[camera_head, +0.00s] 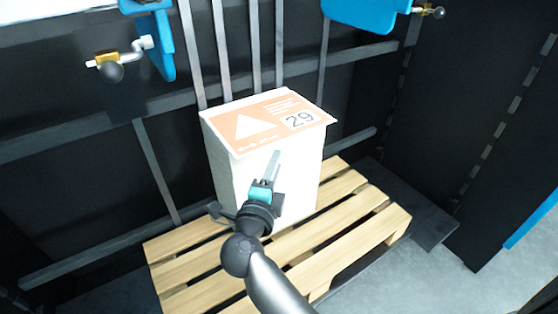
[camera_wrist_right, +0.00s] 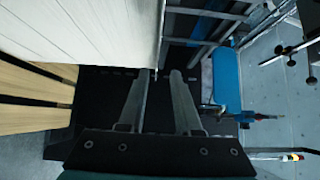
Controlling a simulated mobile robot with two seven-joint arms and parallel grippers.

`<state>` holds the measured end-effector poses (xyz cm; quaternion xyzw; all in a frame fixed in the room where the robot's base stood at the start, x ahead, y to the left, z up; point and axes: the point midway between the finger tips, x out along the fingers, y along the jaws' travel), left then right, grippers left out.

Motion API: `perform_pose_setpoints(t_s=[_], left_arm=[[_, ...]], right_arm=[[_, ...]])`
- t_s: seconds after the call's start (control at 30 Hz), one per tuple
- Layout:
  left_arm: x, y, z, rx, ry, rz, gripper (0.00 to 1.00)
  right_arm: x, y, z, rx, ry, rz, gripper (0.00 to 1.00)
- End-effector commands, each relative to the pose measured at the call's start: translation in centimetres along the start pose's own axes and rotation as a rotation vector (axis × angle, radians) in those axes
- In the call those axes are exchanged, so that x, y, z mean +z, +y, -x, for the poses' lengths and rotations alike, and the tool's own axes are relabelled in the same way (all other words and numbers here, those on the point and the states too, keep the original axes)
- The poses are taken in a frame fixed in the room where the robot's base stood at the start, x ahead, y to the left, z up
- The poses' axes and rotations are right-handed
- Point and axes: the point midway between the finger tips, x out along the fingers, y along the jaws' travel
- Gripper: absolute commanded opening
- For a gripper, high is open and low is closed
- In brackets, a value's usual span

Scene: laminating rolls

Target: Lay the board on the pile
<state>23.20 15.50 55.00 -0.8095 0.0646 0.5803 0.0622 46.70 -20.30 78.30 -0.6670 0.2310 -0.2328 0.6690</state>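A tall white pile (camera_head: 222,165) of boards stands on a wooden pallet (camera_head: 345,222). A board (camera_head: 262,117) with an orange print, a white triangle and the number 29 lies on its top. My right gripper (camera_head: 274,156) is in front of the pile in the head view, its fingers pointing up and away. In the right wrist view its two fingers (camera_wrist_right: 161,76) are apart with nothing between them. The layered side of the pile (camera_wrist_right: 85,30) is close by at upper left there. My left gripper is out of view.
Blue parts (camera_head: 365,14) and crank handles (camera_head: 110,68) hang above on both sides. The pallet's front slats are bare. Grey floor (camera_head: 400,285) is clear at lower right.

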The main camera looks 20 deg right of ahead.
Motion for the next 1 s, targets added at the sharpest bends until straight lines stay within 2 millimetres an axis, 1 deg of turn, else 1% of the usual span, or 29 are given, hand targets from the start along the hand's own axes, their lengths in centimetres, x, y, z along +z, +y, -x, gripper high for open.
perform_pose_setpoints(t_s=[0.17,0.27,0.33,0.4,0.47,0.5,0.57,0.67,0.7,0.77,0.8,0.87,0.9,0.97,1.0], left_arm=[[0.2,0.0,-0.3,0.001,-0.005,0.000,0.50],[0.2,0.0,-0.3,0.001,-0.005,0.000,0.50],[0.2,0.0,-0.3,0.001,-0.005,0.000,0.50],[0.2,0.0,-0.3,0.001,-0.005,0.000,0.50],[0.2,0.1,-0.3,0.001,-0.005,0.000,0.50],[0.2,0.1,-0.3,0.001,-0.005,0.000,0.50],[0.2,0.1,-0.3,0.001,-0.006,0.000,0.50],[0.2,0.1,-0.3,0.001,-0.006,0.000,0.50],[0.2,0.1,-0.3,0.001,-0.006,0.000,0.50],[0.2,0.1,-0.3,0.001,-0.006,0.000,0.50],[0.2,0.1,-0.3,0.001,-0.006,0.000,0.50],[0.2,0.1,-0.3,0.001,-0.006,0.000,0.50],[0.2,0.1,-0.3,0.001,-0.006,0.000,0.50],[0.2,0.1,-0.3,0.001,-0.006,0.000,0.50],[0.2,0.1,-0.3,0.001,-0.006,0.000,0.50]], right_arm=[[0.3,-0.3,0.2,-0.023,-0.021,0.014,0.33],[1.2,-1.4,0.6,-0.094,-0.097,0.059,0.33],[2.3,-2.3,1.2,-0.168,-0.185,0.117,0.33],[3.8,-3.0,2.4,-0.247,-0.297,0.201,0.33],[5.2,-3.1,3.7,-0.306,-0.402,0.281,0.33],[6.1,-3.0,4.7,-0.338,-0.473,0.340,0.33],[7.3,-2.3,6.3,-0.376,-0.579,0.433,0.33],[8.9,0.0,9.1,-0.410,-0.757,0.601,0.33],[9.3,1.3,10.3,-0.412,-0.829,0.673,0.33],[9.4,3.5,11.9,-0.403,-0.933,0.784,0.33],[9.3,5.1,13.0,-0.389,-1.001,0.861,0.33],[8.7,7.8,14.6,-0.355,-1.100,0.979,0.33],[8.0,9.7,15.5,-0.321,-1.164,1.058,0.33],[6.4,12.5,16.8,-0.261,-1.253,1.179,0.33],[5.1,14.3,17.6,-0.211,-1.308,1.260,0.33]])
